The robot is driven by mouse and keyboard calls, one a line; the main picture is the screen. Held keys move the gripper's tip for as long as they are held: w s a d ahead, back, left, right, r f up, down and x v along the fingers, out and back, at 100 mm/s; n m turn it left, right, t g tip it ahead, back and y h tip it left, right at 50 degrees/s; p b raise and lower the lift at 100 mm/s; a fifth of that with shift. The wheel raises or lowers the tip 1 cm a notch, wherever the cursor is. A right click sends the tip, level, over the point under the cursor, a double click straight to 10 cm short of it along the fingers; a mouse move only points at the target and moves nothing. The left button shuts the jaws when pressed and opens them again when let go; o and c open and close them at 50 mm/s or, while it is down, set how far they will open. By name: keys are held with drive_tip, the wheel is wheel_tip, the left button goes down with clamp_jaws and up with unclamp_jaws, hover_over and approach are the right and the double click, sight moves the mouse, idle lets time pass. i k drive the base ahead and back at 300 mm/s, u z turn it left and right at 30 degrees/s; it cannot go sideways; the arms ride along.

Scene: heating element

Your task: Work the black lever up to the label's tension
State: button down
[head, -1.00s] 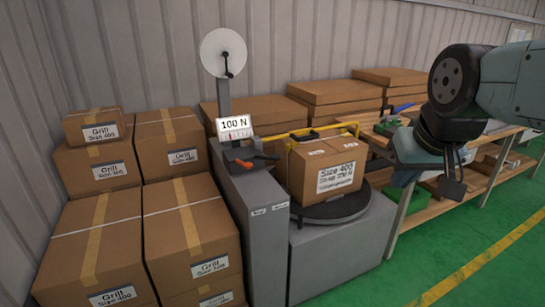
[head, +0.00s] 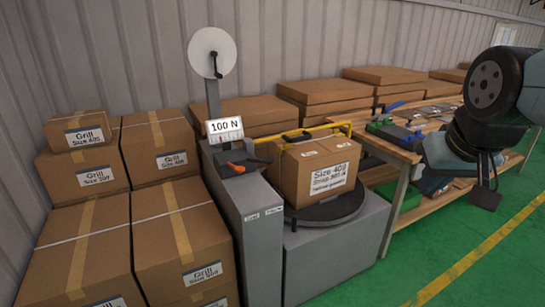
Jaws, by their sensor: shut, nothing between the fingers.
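The grey strapping machine (head: 258,235) stands left of centre with a dial sign reading "100 N" (head: 225,127). On its top are an orange handle (head: 234,167) and a short black lever (head: 260,160) to its right. A taped carton (head: 320,170) sits on the black round turntable (head: 338,205); its label (head: 329,179) reads "Size 400" with a strap tension line too blurred to read surely. My gripper (head: 486,197) hangs at the far right, shut and empty, well away from the lever.
Stacked Grill cartons (head: 90,235) fill the left side. A wooden bench (head: 400,150) with tools runs behind and right of the turntable. A white reel (head: 212,53) with a crank stands above the machine. Green floor (head: 430,255) is free at the front right.

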sight(267, 159)
drive_tip(key=z, duration=0.05)
drive_tip(key=i, duration=1)
drive_tip(key=u, duration=0.05)
